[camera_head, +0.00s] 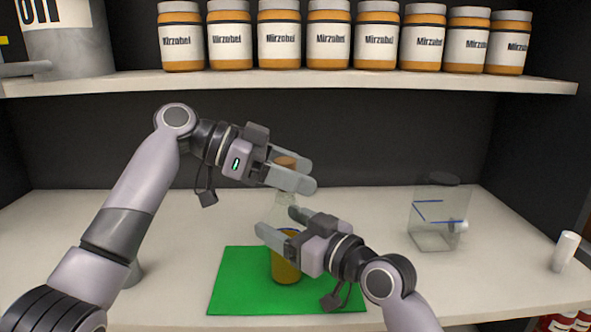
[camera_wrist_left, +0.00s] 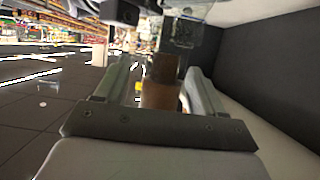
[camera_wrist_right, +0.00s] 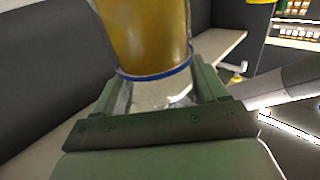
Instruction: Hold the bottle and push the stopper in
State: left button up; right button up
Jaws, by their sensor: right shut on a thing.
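The amber part shows close up in the right wrist view (camera_wrist_right: 148,35). The brown stopper (camera_head: 285,162) is above the bottle, partly hidden by my left gripper (camera_head: 308,175). The bottle's mouth is hidden by the left gripper's near finger.
A clear box-like container with a dark lid (camera_head: 437,215) stands at the right. A small white cylinder (camera_head: 565,251) is near the right edge. Several jars (camera_head: 329,38) and a grey canister (camera_head: 65,40) stand on the shelf (camera_head: 300,83) above. The counter around the mat is mostly clear.

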pick_arm(q)
jog(key=v, duration=1.2)
pick_arm(e)
jog(key=o, duration=1.3)
jog(key=shift+s+d, duration=0.1)
